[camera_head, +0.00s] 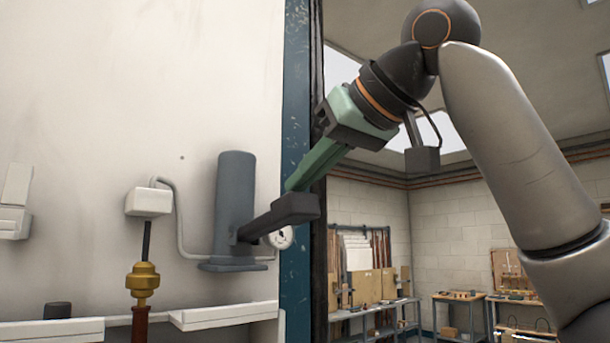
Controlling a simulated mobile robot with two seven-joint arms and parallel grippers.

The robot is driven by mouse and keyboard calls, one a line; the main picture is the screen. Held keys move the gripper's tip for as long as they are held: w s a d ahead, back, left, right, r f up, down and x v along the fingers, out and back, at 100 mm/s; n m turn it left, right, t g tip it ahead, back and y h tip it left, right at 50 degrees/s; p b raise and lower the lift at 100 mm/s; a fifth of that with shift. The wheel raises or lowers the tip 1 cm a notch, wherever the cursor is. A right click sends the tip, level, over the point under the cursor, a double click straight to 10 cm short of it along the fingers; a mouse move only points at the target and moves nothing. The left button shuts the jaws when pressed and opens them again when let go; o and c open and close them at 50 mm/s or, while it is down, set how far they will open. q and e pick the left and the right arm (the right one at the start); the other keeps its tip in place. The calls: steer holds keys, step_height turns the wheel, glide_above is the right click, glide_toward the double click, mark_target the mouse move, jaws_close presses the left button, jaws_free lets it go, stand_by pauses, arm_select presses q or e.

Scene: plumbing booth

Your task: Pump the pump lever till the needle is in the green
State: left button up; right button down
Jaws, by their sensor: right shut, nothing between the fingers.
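The pump (237,195) is an upright grey cylinder on a foot plate, against the pale wall panel. Its dark pump lever (285,214) sticks out to the right and slopes slightly up to a thicker block-shaped end. A small round white gauge (285,240) sits just below the lever, which partly covers it; the needle and any green band are too small to read. My right gripper (292,186) is green and shut, with nothing held. Its tips come down from the upper right at the lever's thick end; I cannot tell if they touch. My left gripper is out of view.
A blue post (294,90) edges the panel behind the lever. A white box (149,201) with a grey pipe and a brass fitting (142,279) stand left of the pump. A white ledge (225,314) runs below. Workbenches (375,311) stand far back.

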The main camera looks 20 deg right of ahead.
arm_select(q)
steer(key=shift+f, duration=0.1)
arm_select(e)
steer(key=shift+s+f+t+b, duration=0.1)
steer(key=shift+f+t+b, duration=0.25)
steer(key=shift+b, duration=0.45)
steer(key=shift+f+b, duration=0.1)
steer(key=shift+b, duration=0.3)
steer(key=shift+s+d+f+t+y+b, duration=0.15)
steer(key=shift+f+t+y+b, duration=0.4)
steer(key=shift+b, duration=0.7)
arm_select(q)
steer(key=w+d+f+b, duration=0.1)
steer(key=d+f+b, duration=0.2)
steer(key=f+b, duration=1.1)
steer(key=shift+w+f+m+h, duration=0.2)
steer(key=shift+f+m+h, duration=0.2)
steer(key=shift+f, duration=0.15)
arm_select(e)
step_height(320, 180, down, 8)
steer(key=t+y, duration=0.1)
steer(key=t, duration=0.3)
steer(key=shift+s+t, duration=0.35)
steer(key=shift+t, duration=0.05)
